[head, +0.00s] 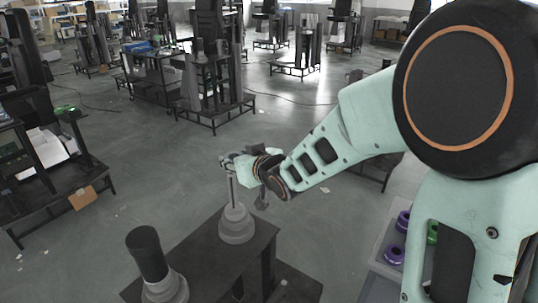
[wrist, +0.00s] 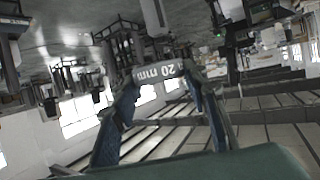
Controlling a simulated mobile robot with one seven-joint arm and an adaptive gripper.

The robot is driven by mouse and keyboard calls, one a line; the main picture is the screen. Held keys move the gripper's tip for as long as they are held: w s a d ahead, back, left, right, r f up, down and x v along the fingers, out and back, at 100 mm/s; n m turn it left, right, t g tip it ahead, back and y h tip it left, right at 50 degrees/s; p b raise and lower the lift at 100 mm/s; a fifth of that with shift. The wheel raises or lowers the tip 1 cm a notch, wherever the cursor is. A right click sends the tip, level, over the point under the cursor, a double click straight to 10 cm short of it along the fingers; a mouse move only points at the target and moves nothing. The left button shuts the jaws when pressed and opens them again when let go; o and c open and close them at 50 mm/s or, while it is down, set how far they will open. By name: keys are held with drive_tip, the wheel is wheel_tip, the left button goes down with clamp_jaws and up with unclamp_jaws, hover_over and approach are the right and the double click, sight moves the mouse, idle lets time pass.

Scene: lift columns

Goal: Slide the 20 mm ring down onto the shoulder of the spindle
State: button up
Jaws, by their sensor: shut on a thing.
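The spindle (head: 237,226) stands on the dark table in the head view, with a stepped grey base and a thin upright rod. My gripper (head: 232,162) is level with the top of the rod, coming in from the right. In the wrist view my gripper (wrist: 160,80) is shut on the grey ring (wrist: 158,72), which is marked "20 mm", with one finger on each side. The ring is small in the head view and partly hidden by my gripper. I cannot tell whether it is around the rod or only beside its tip.
A black cylinder (head: 147,254) on a grey base stands at the table's front left. The dark table (head: 205,250) has bare top between it and the spindle. A grey tray (head: 380,245) with purple and green rings is at the right. Other workstations stand far behind.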

drive_tip(key=shift+s+a+f+y+b, duration=0.15)
drive_tip(key=shift+a+f+b, duration=0.15)
drive_tip(key=shift+f, duration=0.4)
drive_tip(key=shift+s+a+f+y+b, duration=0.15)
drive_tip(key=shift+a+f, duration=0.2)
drive_tip(key=shift+f, duration=0.35)
drive_tip(key=shift+w+f, duration=0.1)
drive_tip(key=b, duration=0.5)
hover_over(236, 204)
drive_tip(key=shift+f, duration=3.3)
drive_tip(key=shift+f+b, duration=3.35)
drive_tip(key=shift+f, duration=0.1)
drive_tip(key=o, duration=1.3)
drive_tip(key=shift+s, duration=0.2)
drive_tip(key=shift+d, duration=0.1)
drive_tip(key=v, duration=1.2)
drive_tip(key=shift+r, duration=0.3)
